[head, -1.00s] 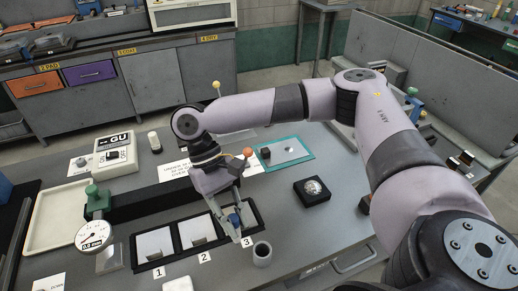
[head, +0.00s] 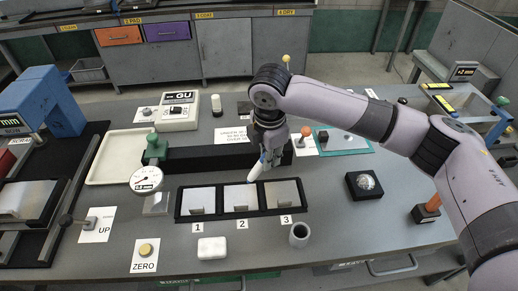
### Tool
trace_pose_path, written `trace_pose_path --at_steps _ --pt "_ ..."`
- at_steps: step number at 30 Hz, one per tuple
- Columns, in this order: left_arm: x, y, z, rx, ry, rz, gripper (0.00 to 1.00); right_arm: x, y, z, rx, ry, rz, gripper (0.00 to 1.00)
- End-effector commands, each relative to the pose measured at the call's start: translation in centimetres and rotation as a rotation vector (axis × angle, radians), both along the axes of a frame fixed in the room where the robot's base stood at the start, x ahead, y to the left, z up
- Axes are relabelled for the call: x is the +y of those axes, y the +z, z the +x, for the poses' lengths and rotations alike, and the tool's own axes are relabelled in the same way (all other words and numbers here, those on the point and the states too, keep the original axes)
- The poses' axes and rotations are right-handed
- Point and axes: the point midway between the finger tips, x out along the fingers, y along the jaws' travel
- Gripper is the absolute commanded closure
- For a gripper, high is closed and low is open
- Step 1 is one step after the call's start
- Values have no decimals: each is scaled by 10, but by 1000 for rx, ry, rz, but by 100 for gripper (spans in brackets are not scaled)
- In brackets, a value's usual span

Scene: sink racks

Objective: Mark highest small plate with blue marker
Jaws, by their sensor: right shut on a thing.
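My right gripper (head: 264,157) is shut on a slim marker with blue and white parts (head: 256,172). It holds the marker tilted, its lower end above the back edge of the black tray, between the second and third plates. Three small square grey plates lie side by side in the black tray (head: 240,215). Plate 1 (head: 198,196), plate 2 (head: 240,192) and plate 3 (head: 281,189) stand behind their number labels. I cannot tell by eye which plate is highest. My left gripper is not in view.
A dial gauge (head: 146,179) with a green knob stands left of the plates. A grey cup (head: 299,235) and a white block (head: 212,248) stand in front. A black block with a silver dome (head: 365,184) is at the right.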

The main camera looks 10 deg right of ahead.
Motion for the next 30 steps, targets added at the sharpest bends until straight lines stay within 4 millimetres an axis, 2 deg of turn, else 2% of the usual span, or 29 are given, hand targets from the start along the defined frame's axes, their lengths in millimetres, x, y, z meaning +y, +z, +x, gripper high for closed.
trace_pose_path --at_steps 4,10,20,30 --pt "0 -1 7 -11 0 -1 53 13 -1 14 18 192 52 100" --pt "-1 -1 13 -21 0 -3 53 20 0 23 35 330 82 100" --pt "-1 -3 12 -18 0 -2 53 21 -5 24 38 355 85 100" --pt "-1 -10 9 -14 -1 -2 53 22 -36 24 42 353 78 100"
